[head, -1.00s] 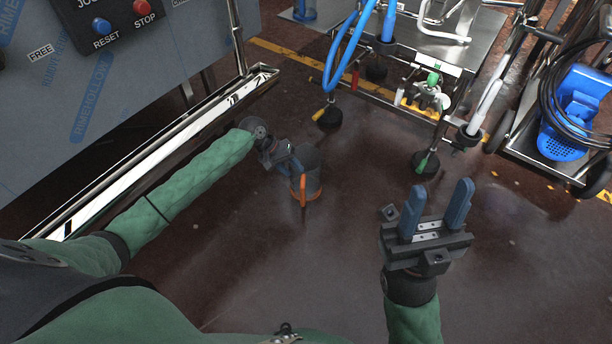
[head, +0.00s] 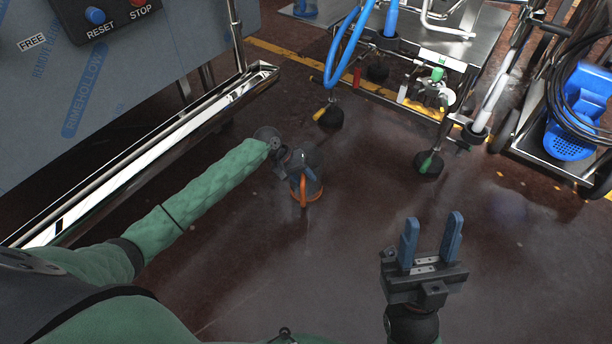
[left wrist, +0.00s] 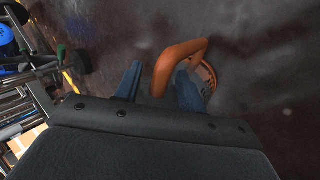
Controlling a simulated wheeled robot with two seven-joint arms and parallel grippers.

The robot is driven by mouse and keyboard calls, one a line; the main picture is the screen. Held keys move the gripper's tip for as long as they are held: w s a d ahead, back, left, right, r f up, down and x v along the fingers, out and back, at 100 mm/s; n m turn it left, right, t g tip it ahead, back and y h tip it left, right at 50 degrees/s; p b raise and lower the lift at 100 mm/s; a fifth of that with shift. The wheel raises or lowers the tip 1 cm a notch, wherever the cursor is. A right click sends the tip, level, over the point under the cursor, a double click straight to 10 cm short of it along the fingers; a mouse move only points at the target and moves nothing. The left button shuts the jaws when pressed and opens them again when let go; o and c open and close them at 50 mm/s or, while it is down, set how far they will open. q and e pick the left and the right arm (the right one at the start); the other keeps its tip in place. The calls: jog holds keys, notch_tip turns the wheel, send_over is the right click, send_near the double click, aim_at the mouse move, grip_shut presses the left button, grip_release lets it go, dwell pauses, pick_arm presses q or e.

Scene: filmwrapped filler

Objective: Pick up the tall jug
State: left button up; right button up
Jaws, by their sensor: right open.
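The jug (head: 313,184) is on the floor in the head view, beyond my left arm. It has a dark grey body with an orange rim and an orange handle (head: 303,191). My left gripper (head: 293,164) is at the jug and hides part of it. In the left wrist view the handle (left wrist: 180,58) comes up between the two blue fingers (left wrist: 158,85). The fingers stand apart, with a gap between the left finger and the handle. My right gripper (head: 431,243) is open and empty, its fingers pointing up, right of the jug and apart from it.
A grey cabinet (head: 130,70) with a shiny metal ledge (head: 150,178) stands at the left. A blue motor (head: 572,110) on a cart is at the right.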

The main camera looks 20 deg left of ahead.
pick_arm(q)
grip_shut()
jog(key=shift+r, duration=0.1)
